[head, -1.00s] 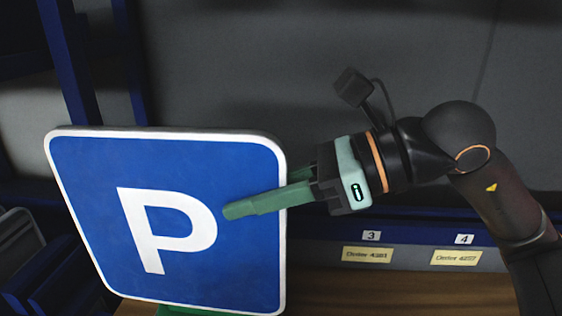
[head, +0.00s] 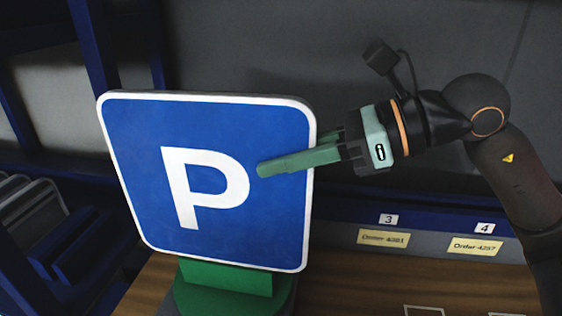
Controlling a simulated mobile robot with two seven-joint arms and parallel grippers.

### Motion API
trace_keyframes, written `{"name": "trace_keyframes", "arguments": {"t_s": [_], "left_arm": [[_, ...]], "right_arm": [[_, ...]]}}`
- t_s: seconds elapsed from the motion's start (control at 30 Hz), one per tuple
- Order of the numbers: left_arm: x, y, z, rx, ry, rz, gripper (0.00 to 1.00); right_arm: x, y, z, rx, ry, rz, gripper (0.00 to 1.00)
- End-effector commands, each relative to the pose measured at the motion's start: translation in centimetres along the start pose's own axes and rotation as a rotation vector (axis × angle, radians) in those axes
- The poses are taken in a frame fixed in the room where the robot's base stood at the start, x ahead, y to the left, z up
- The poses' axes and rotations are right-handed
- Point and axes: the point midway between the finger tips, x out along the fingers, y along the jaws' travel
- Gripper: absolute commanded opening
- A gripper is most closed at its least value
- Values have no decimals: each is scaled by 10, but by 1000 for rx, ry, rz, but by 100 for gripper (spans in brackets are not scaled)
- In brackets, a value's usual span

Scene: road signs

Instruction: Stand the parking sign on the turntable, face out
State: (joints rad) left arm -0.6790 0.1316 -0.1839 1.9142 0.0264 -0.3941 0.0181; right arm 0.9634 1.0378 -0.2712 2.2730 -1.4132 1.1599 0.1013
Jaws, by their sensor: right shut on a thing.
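The parking sign (head: 150,135) is a blue square plate with a white rim and a white P, upright with its face toward me. My right gripper (head: 293,158) is shut on its right edge, one green finger across the face and the other behind it. The green turntable (head: 190,303) is on the wooden surface below the sign, with a green upright block (head: 228,277) on it. The sign's lower edge overlaps the block's top in the picture; whether they touch I cannot tell. My left gripper is out of view.
A blue shelf rail carries labels 3 (head: 388,219) and 4 (head: 484,228) with yellow order cards. Blue posts (head: 92,50) and a rack of grey plates (head: 28,215) stand at the left. The wooden surface (head: 370,290) at the lower right is bare with white outlines.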

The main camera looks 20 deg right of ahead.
Motion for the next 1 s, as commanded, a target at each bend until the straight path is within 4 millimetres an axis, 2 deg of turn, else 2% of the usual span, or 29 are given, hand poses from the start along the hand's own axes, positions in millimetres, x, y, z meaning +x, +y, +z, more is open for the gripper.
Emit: {"name": "trace_keyframes", "arguments": {"t_s": [0.53,1.0], "left_arm": [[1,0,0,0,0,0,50],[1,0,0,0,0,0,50]], "right_arm": [[0,-29,0,0,-8,-1,0],[0,-34,0,-1,-8,-1,0]]}}
